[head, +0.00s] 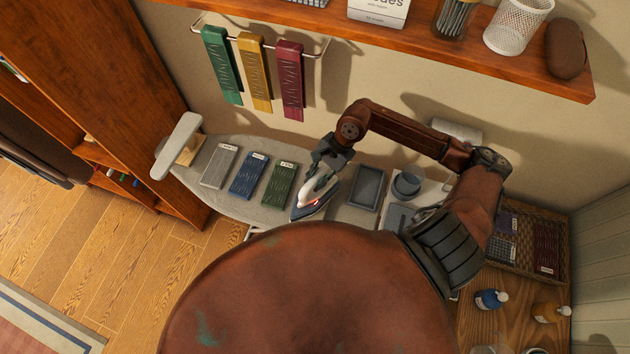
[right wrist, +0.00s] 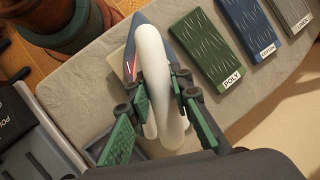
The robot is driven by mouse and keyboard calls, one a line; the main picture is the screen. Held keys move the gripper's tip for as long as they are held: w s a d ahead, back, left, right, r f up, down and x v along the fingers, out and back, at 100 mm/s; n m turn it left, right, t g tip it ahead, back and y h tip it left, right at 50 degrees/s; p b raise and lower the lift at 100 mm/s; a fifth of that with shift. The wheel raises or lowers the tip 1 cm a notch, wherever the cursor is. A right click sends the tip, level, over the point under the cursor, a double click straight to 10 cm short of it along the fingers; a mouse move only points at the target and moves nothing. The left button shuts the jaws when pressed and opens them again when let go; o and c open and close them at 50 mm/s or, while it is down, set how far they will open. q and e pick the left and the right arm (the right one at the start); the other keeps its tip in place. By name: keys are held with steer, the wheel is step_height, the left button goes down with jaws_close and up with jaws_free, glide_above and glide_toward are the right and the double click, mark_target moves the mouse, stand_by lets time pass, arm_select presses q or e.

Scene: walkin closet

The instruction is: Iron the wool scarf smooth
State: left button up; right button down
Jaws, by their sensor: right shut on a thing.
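My right gripper (head: 321,172) is shut on the handle of a white iron (head: 312,193) with a dark soleplate and a small red light. In the right wrist view the iron (right wrist: 152,65) sits between the fingers, over the pale ironing board (right wrist: 80,75). Beside it lie three wrinkle-marked cloths: green (head: 281,183), labelled POLY, blue (head: 248,175), labelled COTTON, and grey (head: 219,165), labelled LINEN. Green (head: 222,65), yellow (head: 254,73) and maroon (head: 290,80) scarves hang on a wall rail. I cannot tell which piece is wool. My left gripper is out of view.
A dark tray (head: 367,187) and a grey cup (head: 407,183) stand right of the iron. A wicker basket (head: 522,262) holds labelled folded cloths. Bottles (head: 490,299) stand on the wooden surface in front. A shelf (head: 450,42) overhangs the back. A small sleeve board (head: 177,145) stands at the left end.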

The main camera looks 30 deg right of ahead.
steer(key=shift+a+r+p, duration=0.1)
steer(key=shift+r+p, duration=0.25)
steer(key=shift+r, duration=1.9)
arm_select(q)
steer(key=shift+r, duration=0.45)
arm_select(e)
steer(key=shift+w, duration=0.1)
arm_select(q)
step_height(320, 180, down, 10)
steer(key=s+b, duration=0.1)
steer(key=b, duration=0.9)
arm_select(e)
steer(key=w+a+n+g, duration=0.1)
steer(key=w+a+n, duration=0.1)
steer(key=w, duration=0.6)
steer(key=shift+a+r+n, duration=0.25)
steer(key=shift+a+n, duration=0.15)
steer(key=shift+n, duration=0.1)
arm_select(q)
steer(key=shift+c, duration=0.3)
